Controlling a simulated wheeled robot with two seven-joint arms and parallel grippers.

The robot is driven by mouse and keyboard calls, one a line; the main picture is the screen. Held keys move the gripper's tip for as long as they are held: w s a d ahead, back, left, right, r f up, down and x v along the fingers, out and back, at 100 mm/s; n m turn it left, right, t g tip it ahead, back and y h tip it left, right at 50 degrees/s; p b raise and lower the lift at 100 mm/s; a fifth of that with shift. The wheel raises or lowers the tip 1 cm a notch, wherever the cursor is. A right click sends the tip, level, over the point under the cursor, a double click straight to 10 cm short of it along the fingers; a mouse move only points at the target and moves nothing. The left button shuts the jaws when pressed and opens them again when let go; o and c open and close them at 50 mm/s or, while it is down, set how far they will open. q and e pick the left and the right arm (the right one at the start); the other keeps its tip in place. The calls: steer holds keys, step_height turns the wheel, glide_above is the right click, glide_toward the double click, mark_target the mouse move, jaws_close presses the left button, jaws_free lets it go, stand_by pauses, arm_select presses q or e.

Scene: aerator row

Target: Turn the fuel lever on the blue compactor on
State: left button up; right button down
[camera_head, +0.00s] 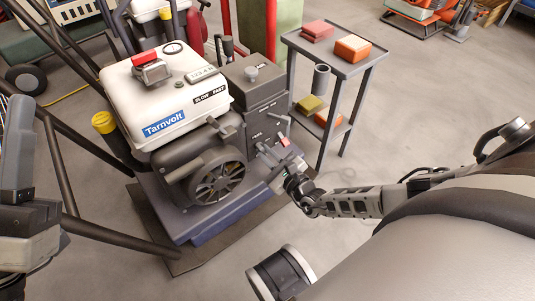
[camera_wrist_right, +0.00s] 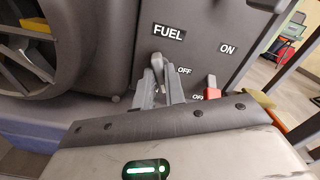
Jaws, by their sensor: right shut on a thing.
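The blue compactor (camera_head: 225,225) has a white tank labelled Tarnvolt and a dark grey engine. My right gripper (camera_head: 268,152) is at the engine's front-right panel. In the right wrist view its fingers (camera_wrist_right: 162,92) are close together below the FUEL label (camera_wrist_right: 169,32), shut on the fuel lever, which they mostly hide. An OFF label (camera_wrist_right: 184,70) is just right of the fingers; an ON label (camera_wrist_right: 228,48) is further right and higher. A separate red-tipped switch (camera_wrist_right: 212,88) stands right of the fingers. My left gripper is not visible; part of my left arm shows at the left edge.
A grey cart (camera_head: 337,62) with red and yellow boxes stands close right of the compactor. The compactor's dark handle bars cross the left side. The recoil starter (camera_head: 217,183) is left of my right gripper. Floor at the right is largely open.

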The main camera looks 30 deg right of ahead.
steer(key=m, duration=0.5)
steer(key=shift+m, duration=0.3)
stand_by(0.4)
steer(key=c, duration=1.5)
jaws_free()
steer(key=shift+o, duration=0.2)
